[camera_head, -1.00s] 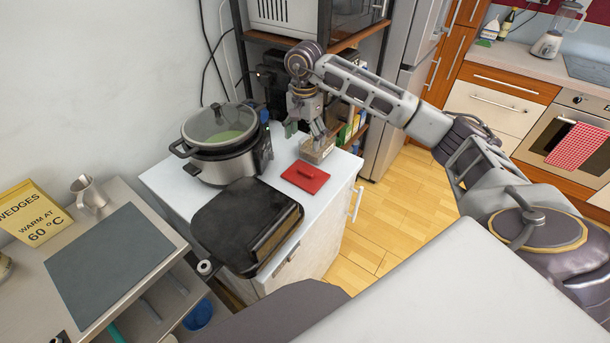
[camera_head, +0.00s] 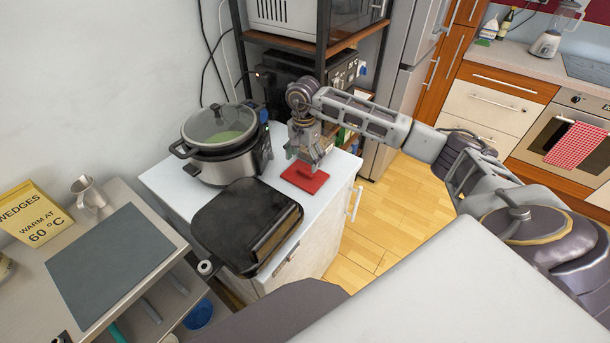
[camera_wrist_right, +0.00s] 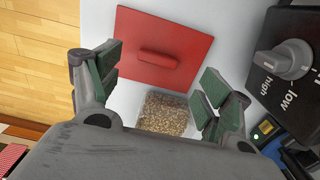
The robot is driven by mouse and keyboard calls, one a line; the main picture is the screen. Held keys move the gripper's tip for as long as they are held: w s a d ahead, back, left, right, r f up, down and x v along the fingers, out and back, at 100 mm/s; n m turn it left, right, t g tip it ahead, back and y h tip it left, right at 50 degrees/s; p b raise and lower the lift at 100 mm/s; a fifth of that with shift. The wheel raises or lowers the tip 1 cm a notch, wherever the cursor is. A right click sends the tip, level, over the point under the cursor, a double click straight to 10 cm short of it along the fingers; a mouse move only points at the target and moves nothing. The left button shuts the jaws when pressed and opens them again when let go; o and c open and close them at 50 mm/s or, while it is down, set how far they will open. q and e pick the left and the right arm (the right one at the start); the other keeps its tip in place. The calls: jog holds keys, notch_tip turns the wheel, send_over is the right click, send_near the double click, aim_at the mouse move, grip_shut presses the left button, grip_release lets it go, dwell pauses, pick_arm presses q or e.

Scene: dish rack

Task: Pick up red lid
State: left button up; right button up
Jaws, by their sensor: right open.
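The red lid (camera_head: 304,178) lies flat on the white cabinet top, to the right of the slow cooker. In the right wrist view the lid (camera_wrist_right: 185,52) is a red square plate with a raised bar handle (camera_wrist_right: 158,57) in its middle. My right gripper (camera_head: 307,163) is above the lid's far side. In the right wrist view it (camera_wrist_right: 155,90) is open and empty, its green-padded fingers spread apart, with the lid's handle ahead of the gap between them. The left gripper is not in view.
A clear container of brown grains (camera_wrist_right: 164,113) sits beside the lid, mostly under my gripper. A slow cooker (camera_head: 226,165) stands left of the lid, and a black grill (camera_head: 235,220) is in front. A shelf rack (camera_head: 323,60) rises behind.

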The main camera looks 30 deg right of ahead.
aim_at(305, 171)
jog(key=shift+f, duration=0.35)
jog(key=shift+s+f+p, duration=0.1)
jog(key=shift+f+p, duration=0.2)
jog(key=shift+f, duration=0.35)
jog(key=shift+d+f, duration=0.1)
jog(key=shift+f, duration=1.55)
jog(key=shift+c, duration=1)
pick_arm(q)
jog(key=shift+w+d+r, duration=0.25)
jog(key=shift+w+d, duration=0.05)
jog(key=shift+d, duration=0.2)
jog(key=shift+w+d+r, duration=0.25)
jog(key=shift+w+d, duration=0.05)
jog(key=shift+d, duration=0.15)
pick_arm(e)
jog(key=c, duration=0.7)
